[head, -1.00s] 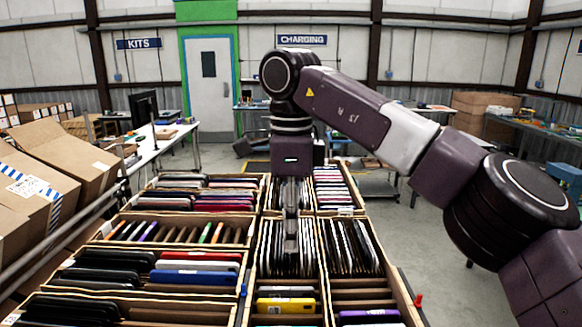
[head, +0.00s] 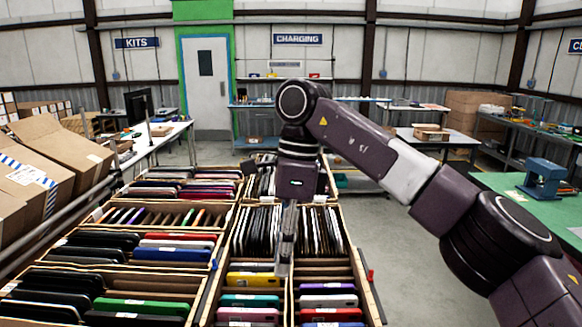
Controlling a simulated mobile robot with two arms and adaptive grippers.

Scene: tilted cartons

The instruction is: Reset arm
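My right arm comes in from the right and bends down at the elbow over the cartons. My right gripper (head: 287,240) points down over the middle cartons, above the rows of thin dark items. It is seen edge-on, so its finger gap does not show, and I see nothing clearly held in it. My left gripper is not in view.
Divided cartons (head: 213,285) with phone-like items fill the front. Cardboard boxes (head: 50,160) lean at the left behind a rail. A green table (head: 500,190) with a blue device (head: 541,178) stands right. Grey floor (head: 385,240) is open right of the cartons.

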